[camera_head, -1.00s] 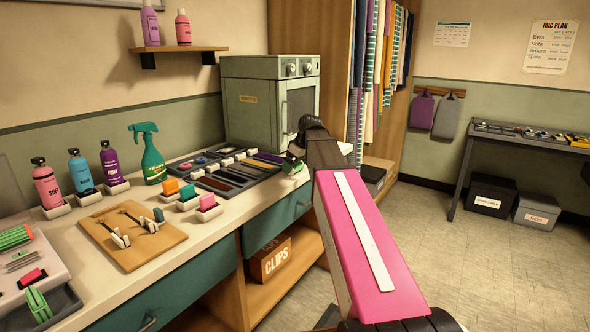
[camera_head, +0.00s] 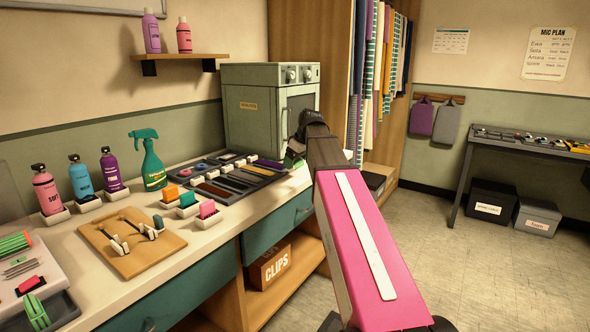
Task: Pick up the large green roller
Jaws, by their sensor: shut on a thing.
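My arm reaches across the right end of the counter, and its dark end with my gripper (camera_head: 293,157) is in front of the grey-green cabinet. The gripper is small and mostly turned away behind my wrist. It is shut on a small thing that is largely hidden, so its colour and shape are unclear. Green striped rollers (camera_head: 14,243) lie on the pale holder at the far left, well away from my gripper. Another green item (camera_head: 37,311) lies below them in a grey tray. I cannot tell which of these, if any, is the large one.
A wooden board (camera_head: 165,262) with clips lies on the counter (camera_head: 215,235). A dark tray (camera_head: 235,177) and the cabinet (camera_head: 262,112) are near my gripper.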

